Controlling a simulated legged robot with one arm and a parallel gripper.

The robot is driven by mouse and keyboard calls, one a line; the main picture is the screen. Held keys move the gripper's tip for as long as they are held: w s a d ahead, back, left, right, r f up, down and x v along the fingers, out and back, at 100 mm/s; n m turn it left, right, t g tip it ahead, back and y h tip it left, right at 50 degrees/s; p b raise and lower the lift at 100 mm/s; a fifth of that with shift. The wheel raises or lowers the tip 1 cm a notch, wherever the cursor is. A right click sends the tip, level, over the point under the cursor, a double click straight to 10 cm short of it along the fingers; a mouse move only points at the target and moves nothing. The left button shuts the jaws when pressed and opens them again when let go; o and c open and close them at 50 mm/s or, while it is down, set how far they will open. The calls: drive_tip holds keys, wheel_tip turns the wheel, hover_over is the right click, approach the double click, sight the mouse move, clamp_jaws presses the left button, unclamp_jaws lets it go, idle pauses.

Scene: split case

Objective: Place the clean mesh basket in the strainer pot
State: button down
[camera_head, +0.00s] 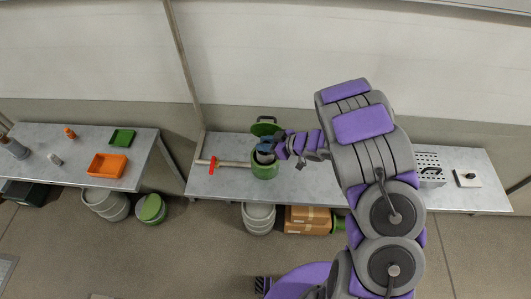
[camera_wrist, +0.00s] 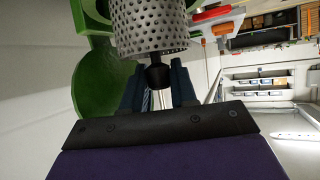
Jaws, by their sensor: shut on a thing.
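The mesh basket (camera_wrist: 152,28) is a grey perforated metal cylinder at the top of the wrist view. My gripper (camera_wrist: 158,80) is shut on its dark knob-like end. In the head view my gripper (camera_head: 268,147) is over the mouth of the green strainer pot (camera_head: 265,171). A grey bit of the basket (camera_head: 264,158) shows at the pot's mouth; how deep it sits is hidden. The green lid (camera_head: 265,128) stands open behind the pot. In the wrist view the round green lid (camera_wrist: 108,85) is left of the basket.
A pipe with a red valve handle (camera_head: 212,165) lies left of the pot on the middle table (camera_head: 315,185). The left table holds an orange tray (camera_head: 107,166) and green tray (camera_head: 122,137).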

sight(264, 158)
drive_tip(key=shift+s+a+f, duration=0.1)
drive_tip(key=shift+f, duration=0.85)
drive_tip(key=shift+f+b, duration=0.4)
drive_tip(key=shift+f, duration=1)
drive_tip(key=shift+f, duration=0.15)
drive_tip(key=shift+f, duration=0.45)
drive_tip(key=c, duration=0.9)
unclamp_jaws()
